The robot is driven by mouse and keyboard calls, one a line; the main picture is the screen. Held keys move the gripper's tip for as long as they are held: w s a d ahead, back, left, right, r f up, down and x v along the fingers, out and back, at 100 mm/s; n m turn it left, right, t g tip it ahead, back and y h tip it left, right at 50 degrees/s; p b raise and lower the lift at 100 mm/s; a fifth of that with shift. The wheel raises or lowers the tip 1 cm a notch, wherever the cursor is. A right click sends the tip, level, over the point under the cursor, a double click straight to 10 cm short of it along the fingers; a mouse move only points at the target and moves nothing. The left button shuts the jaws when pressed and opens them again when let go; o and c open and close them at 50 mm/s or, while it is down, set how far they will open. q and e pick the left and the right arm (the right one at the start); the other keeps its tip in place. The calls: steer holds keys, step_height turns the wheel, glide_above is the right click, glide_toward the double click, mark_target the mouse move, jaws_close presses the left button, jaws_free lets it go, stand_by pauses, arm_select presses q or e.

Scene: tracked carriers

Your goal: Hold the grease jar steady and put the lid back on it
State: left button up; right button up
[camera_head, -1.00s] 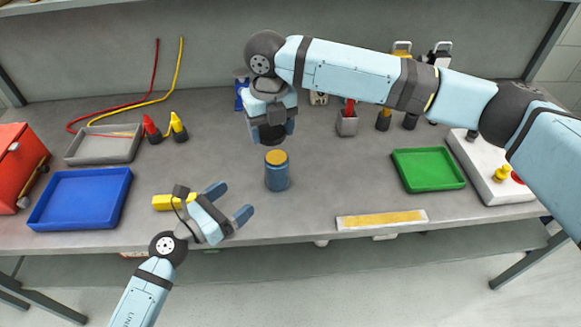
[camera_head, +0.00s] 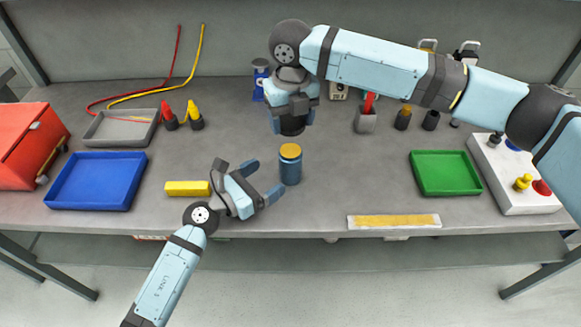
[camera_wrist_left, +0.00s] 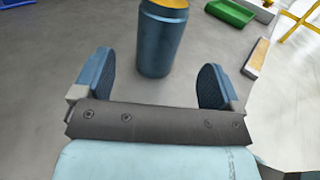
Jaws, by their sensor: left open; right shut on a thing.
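The grease jar (camera_head: 290,172) is a blue cylinder with a yellow top, standing upright on the bench. It also shows in the left wrist view (camera_wrist_left: 158,45), ahead of and between the two fingers. My left gripper (camera_head: 265,182) is open and empty, low over the bench just left of the jar, its fingers pointing at it. In the left wrist view my left gripper (camera_wrist_left: 155,82) shows both fingers apart, not touching the jar. My right gripper (camera_head: 292,120) points down and is shut on the dark round lid (camera_head: 292,127), which appears just above and behind the jar, apart from it.
A yellow block (camera_head: 187,188) lies just left of my left gripper. A blue tray (camera_head: 95,181), a grey tray (camera_head: 120,128) and a red box (camera_head: 25,145) are at left. A green tray (camera_head: 445,173) and a button panel (camera_head: 515,178) are at right. A yellow-topped strip (camera_head: 394,221) lies at the front edge.

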mark_target(281, 168)
arm_select(q)
steer(key=x, duration=0.8)
steer(key=shift+w+d, duration=0.1)
steer(key=shift+d, duration=0.05)
steer(key=c, duration=1.4)
arm_select(e)
steer(key=shift+f, duration=2.5)
steer(key=shift+f, duration=0.1)
steer(key=shift+f, duration=0.8)
steer(key=shift+f, duration=0.55)
